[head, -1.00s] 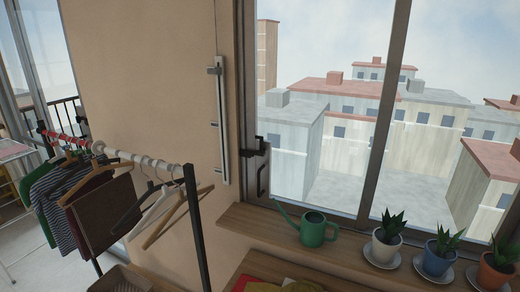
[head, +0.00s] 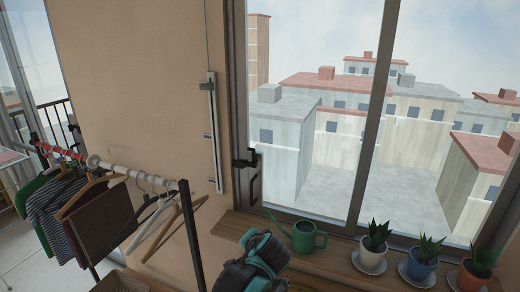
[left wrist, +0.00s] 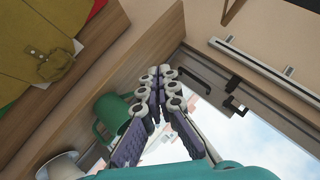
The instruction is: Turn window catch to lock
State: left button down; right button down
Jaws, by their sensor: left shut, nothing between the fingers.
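The dark window catch (head: 244,159) sits on the left side frame of the window, above a dark pull handle (head: 253,187). In the left wrist view the catch (left wrist: 233,86) is right of my fingers, apart from them. My left gripper (left wrist: 159,72) is shut and empty, its fingers together. My right gripper is in neither view.
A green watering can (head: 304,237) stands on the wooden sill (head: 240,228), close to my left arm; it also shows in the left wrist view (left wrist: 112,112). Potted plants (head: 372,250) stand further right. A clothes rack (head: 190,225) with hangers is at left. Folded clothes (left wrist: 40,45) lie below the sill.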

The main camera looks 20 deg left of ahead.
aim_at(252, 158)
pick_arm(q)
jog(key=w+r+m+t+y+p, duration=0.1)
jog(key=w+r+y+p, duration=0.1)
jog(key=w+r, duration=0.2)
jog(key=w+d+r+m+t+y+p, duration=0.1)
jog(key=w+r+m+t+y+p, duration=0.1)
jog(key=w, duration=0.9)
jog(key=w+d+r+m+t+y+p, duration=0.1)
jog(key=w+r+m+y+p, duration=0.1)
jog(key=w+r+p, duration=0.2)
jog(key=w+r, duration=0.1)
jog(key=w, duration=0.2)
jog(key=shift+w+r+t+y, duration=0.15)
jog(key=shift+r+t+y, duration=0.15)
jog(key=shift+r, duration=0.05)
jog(key=p+x, duration=0.1)
jog(key=x, duration=0.9)
jog(key=shift+w+a, duration=0.1)
jog(key=a, duration=0.2)
jog(key=shift+a, duration=0.8)
